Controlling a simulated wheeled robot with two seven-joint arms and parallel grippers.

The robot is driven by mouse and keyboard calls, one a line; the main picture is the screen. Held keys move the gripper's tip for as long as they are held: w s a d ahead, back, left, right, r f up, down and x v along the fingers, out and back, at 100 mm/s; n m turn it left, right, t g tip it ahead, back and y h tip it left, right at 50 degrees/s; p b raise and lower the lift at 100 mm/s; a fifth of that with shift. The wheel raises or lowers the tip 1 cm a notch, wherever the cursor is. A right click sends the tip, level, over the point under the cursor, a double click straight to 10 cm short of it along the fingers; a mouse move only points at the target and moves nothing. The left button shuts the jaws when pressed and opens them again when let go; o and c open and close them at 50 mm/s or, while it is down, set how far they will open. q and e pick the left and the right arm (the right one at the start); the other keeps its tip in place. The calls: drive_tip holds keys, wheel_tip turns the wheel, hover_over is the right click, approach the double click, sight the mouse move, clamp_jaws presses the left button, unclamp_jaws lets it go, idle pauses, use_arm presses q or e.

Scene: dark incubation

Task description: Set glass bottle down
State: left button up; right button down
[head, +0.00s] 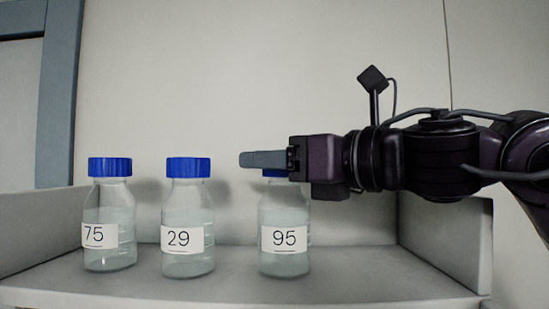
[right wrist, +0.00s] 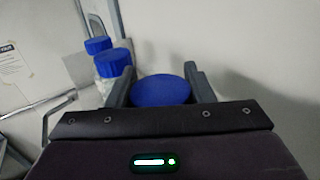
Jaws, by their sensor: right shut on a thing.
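A clear glass bottle labelled 95 (head: 284,239) stands upright at the right of a row on a grey shelf (head: 352,285). Its base appears to touch the shelf. My right gripper (head: 262,160) comes in from the right and is shut on the bottle's blue cap, hiding most of it. In the right wrist view the round blue cap (right wrist: 161,90) sits between the two grey fingers. My left gripper is not in view.
Bottle 29 (head: 188,238) and bottle 75 (head: 109,236), both blue-capped, stand to the left. A gap separates bottle 29 from bottle 95. Low side walls bound the shelf, including the right wall (head: 445,240). The shelf right of bottle 95 is clear.

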drive_tip(key=shift+s, duration=0.1)
drive_tip(key=c, duration=0.7)
unclamp_jaws()
drive_tip(key=shift+o, duration=0.2)
